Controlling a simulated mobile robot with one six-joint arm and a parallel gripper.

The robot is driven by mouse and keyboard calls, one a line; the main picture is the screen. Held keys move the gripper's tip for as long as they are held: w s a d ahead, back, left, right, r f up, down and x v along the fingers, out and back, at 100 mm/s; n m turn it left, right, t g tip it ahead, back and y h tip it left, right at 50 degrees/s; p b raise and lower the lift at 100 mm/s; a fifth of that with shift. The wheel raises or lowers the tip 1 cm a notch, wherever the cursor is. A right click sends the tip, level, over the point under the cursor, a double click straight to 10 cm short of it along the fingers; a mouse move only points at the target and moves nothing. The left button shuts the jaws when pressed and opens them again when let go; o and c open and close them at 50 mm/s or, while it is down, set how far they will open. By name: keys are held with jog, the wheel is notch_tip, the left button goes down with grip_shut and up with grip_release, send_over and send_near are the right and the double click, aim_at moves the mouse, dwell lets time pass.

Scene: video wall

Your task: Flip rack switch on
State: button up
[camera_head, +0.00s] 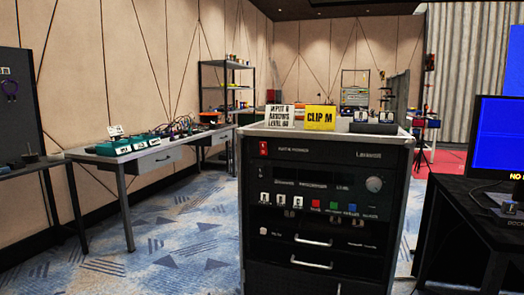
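A black equipment rack (330,220) with a light top stands upright a little right of the middle of the head view, its front panel facing me. A small red switch (263,149) sits at the upper left of the panel, beside small white lettering. The switch is too small to tell which way it is set. A row of small white, red, green and blue buttons (316,205) runs across the panel below a dark display strip. A round grey knob (374,184) is at the panel's right. My gripper is not in view.
Two cards, white (280,116) and yellow (321,118), stand on the rack. A workbench (150,160) with devices is at the left. A dark desk (480,230) with a blue-screened monitor (500,140) is close at the right. Carpet (170,250) left of the rack is clear.

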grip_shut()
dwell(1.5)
